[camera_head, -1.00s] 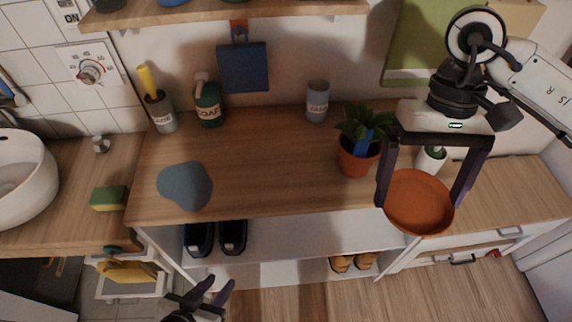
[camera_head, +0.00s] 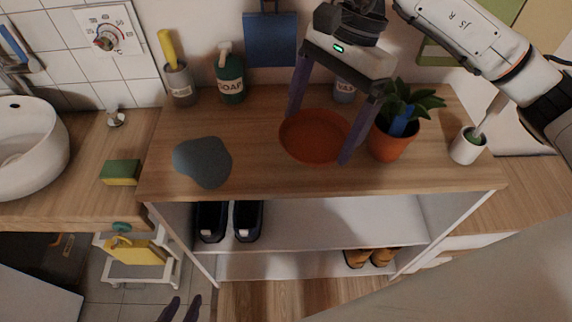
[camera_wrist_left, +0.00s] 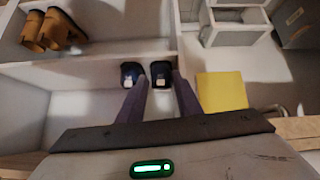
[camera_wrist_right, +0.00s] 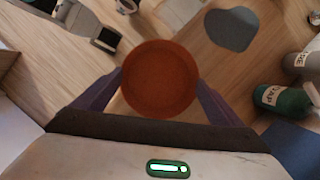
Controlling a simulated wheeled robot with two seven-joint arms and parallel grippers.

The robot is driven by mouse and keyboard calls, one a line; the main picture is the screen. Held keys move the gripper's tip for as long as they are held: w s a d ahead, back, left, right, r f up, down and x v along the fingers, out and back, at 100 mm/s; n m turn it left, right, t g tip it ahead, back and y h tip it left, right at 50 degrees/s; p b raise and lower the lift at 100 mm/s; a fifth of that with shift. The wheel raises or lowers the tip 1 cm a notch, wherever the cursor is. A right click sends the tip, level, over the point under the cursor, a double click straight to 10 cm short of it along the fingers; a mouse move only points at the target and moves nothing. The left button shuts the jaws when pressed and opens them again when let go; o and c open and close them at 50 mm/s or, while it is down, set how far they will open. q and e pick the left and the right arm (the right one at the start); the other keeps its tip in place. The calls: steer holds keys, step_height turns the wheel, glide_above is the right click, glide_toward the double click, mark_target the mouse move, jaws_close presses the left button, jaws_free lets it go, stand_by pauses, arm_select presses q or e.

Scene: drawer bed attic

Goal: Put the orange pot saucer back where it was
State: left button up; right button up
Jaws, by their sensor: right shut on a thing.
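The round orange pot saucer (camera_head: 312,137) is between the fingers of my right gripper (camera_head: 318,135), over the wooden shelf top (camera_head: 255,170). In the right wrist view the saucer (camera_wrist_right: 160,80) is gripped at its rim by both fingers. I cannot tell whether it touches the wood. A terracotta pot (camera_head: 391,142) with a green plant and a blue tag stands just right of the gripper. My left gripper (camera_head: 180,309) is low at the bottom edge of the head view, with its fingers apart and nothing between them.
A blue-grey flat blob (camera_head: 203,161) lies left of the saucer. A soap bottle (camera_head: 230,75), a cup with a yellow handle (camera_head: 180,84) and a partly hidden jar (camera_head: 345,91) stand at the back. A small white pot (camera_head: 467,147) is at the right. Shoes (camera_head: 248,220) are below.

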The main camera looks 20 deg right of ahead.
mark_target(292, 118)
steer(key=w+m+t+b, duration=0.1)
steer(key=m, duration=0.2)
steer(key=w+a+m+t+b, duration=0.1)
steer(key=m, duration=0.2)
steer(key=w+a+m+b, duration=0.1)
steer(key=m+b, duration=0.1)
steer(key=m, duration=0.1)
steer(key=shift+f+m+t, duration=0.3)
steer(key=shift+f+t, duration=0.1)
steer(key=m, duration=0.2)
steer(key=w+a+m+t+h+b, duration=0.1)
steer(key=shift+w+r+m, duration=0.15)
steer(key=shift+m, duration=0.25)
steer(key=m, duration=0.1)
steer(key=m+b, duration=0.1)
steer(key=shift+w+a+m+t+h, duration=0.1)
steer(key=shift+w+m+t+h, duration=0.2)
steer(key=shift+w+m, duration=0.1)
step_height(292, 118, down, 6)
steer(key=shift+f+b, duration=0.2)
steer(key=shift+b, duration=0.2)
step_height(292, 118, down, 3)
steer(key=shift+f, duration=0.1)
